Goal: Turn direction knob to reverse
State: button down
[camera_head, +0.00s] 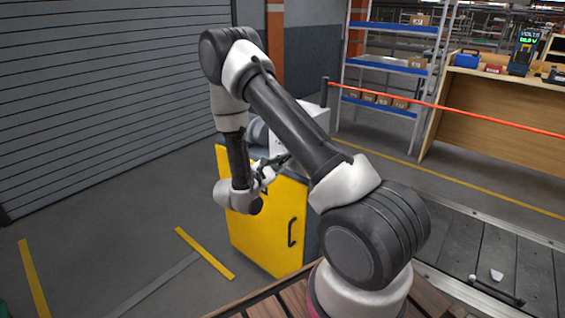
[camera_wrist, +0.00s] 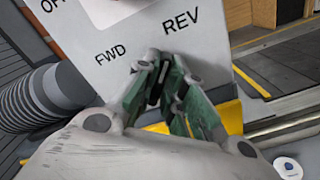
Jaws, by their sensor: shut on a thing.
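The direction knob (camera_wrist: 153,56) is on a light panel (camera_wrist: 135,32) in the wrist view, below and between the printed labels FWD on the left and REV on the right. My gripper (camera_wrist: 160,75) is shut on the knob, with its green-grey fingers on both sides of it. The fingers hide most of the knob, so its exact pointing is hard to tell. In the head view, my gripper (camera_head: 268,172) is at the white control box (camera_head: 303,128) above the yellow cabinet (camera_head: 265,225); the knob is hidden there.
A wooden workbench (camera_head: 490,115) and a blue-edged shelf (camera_head: 390,67) stand behind an orange barrier (camera_head: 450,108). Slats of the conveyor (camera_head: 490,255) lie at right. Floor at left is mostly clear.

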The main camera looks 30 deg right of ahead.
dwell(0.4)
jog(key=c, duration=1.5)
grip_release()
jog(key=shift+a, duration=0.1)
jog(key=v, duration=1.2)
